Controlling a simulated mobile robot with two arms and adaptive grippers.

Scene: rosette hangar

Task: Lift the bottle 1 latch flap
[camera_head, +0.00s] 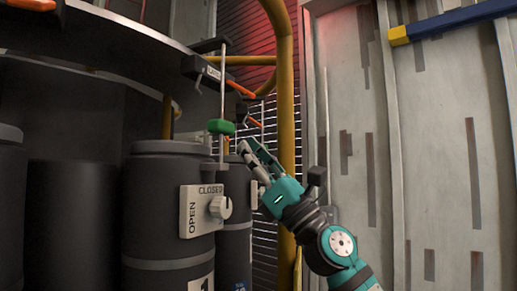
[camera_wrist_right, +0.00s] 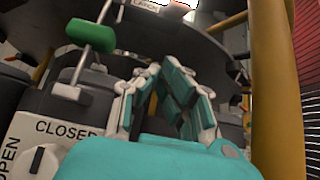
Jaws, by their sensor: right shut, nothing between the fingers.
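A dark grey bottle (camera_head: 150,210) stands upright at centre left, with a pale OPEN/CLOSED plate and a knob (camera_head: 220,207) on it. A thin vertical rod with a green grip (camera_head: 221,127) hangs below; the grip also shows in the right wrist view (camera_wrist_right: 91,34). My right gripper (camera_head: 247,151) is shut and empty, right of and slightly below the green grip, apart from it. My left gripper is out of view.
A yellow pipe (camera_head: 286,110) rises close behind my right arm. A curved dark rack rim (camera_head: 100,30) crosses the upper left. More dark bottles (camera_head: 75,215) stand at left and behind. A grey panelled wall (camera_head: 450,150) fills the right.

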